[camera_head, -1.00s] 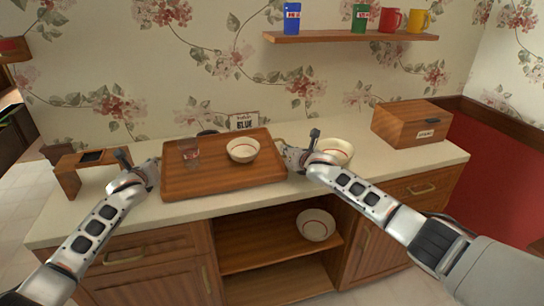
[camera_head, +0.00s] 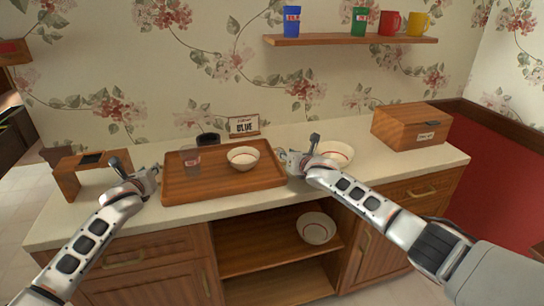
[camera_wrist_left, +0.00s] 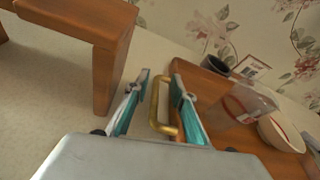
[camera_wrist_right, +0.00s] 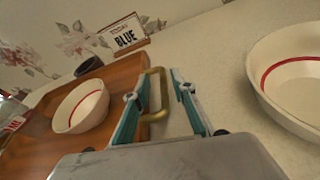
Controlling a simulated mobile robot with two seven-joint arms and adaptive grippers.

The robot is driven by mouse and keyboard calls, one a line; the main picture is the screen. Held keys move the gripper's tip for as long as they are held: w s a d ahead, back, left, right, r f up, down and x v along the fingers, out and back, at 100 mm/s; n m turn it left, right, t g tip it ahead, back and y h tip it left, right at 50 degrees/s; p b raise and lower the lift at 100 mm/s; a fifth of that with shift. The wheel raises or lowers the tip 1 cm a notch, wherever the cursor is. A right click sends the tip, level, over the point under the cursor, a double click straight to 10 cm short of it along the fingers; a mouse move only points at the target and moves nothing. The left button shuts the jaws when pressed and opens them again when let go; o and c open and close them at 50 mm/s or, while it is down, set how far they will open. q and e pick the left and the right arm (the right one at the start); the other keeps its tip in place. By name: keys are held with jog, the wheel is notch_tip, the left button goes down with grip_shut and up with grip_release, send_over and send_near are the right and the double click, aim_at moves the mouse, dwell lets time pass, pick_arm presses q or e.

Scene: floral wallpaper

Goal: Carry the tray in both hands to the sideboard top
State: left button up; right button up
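The wooden tray (camera_head: 215,188) lies flat on the cream sideboard top (camera_head: 320,184). My left gripper (camera_head: 150,178) is at the tray's left end. In the left wrist view its fingers stand apart either side of the brass handle (camera_wrist_left: 154,100), with gaps. My right gripper (camera_head: 286,158) is at the right end. In the right wrist view its open fingers straddle the other brass handle (camera_wrist_right: 163,92), not clamped on it.
A small wooden stand (camera_head: 68,179) is left of my left gripper. Another bowl (camera_head: 336,151) sits just behind my right gripper. A wooden box (camera_head: 405,130) stands at the right. A BLUE sign (camera_head: 243,126) and a dark cup (camera_head: 208,139) are behind the tray.

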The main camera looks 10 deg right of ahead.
pick_arm(q)
jog(key=v, duration=0.8)
jog(key=shift+s+r, duration=0.1)
jog(key=shift+s, duration=0.2)
pick_arm(e)
jog(key=shift+v, duration=6.05)
